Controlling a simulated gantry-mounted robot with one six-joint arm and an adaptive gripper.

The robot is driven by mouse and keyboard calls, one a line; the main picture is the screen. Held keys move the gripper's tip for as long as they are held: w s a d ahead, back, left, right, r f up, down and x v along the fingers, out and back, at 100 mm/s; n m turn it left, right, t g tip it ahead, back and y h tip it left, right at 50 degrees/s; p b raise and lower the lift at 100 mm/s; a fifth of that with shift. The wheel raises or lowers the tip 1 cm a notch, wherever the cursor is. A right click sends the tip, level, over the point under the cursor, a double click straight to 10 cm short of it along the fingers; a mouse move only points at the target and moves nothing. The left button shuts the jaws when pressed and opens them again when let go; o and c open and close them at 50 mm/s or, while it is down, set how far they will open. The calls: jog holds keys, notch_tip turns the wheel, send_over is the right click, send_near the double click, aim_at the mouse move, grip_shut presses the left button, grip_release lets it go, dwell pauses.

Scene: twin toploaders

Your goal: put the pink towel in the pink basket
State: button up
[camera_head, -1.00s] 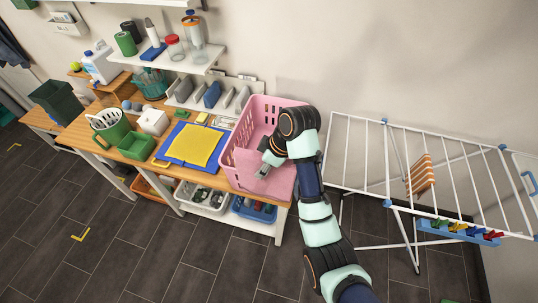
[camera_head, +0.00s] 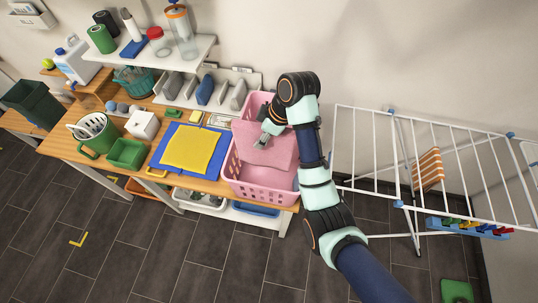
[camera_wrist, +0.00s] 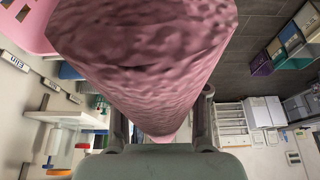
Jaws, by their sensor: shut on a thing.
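The pink towel (camera_head: 268,146) hangs from my gripper (camera_head: 265,138), which is shut on it. In the head view the towel is over the opening of the pink basket (camera_head: 262,190), nearer its back half, and covers part of the inside. I cannot tell whether the towel touches the basket floor or walls. In the wrist view the towel (camera_wrist: 150,60) fills the middle, between my fingers. A corner of the pink basket (camera_wrist: 28,25) shows at the upper left there.
The basket stands at the right end of the wooden table (camera_head: 150,187). A yellow cloth on a blue mat (camera_head: 216,160) lies to its left. A white drying rack (camera_head: 425,125) with an orange striped cloth (camera_head: 428,168) stands to the right. A shelf (camera_head: 195,50) hangs behind.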

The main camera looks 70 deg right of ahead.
aim_at(264, 161)
jog(key=f+b, duration=0.1)
jog(key=f, duration=0.4)
jog(key=f+b, duration=0.1)
jog(key=f, duration=0.4)
jog(key=f+b, duration=0.1)
jog(key=f, duration=0.3)
jog(key=shift+s+a+f, duration=0.2)
jog(key=shift+a+f, duration=0.05)
jog(key=shift+f, duration=2.75)
jog(key=shift+b, duration=0.3)
jog(key=shift+f+b, duration=0.3)
jog(key=shift+f, duration=0.35)
jog(key=o, duration=1.3)
jog(key=shift+r, duration=0.1)
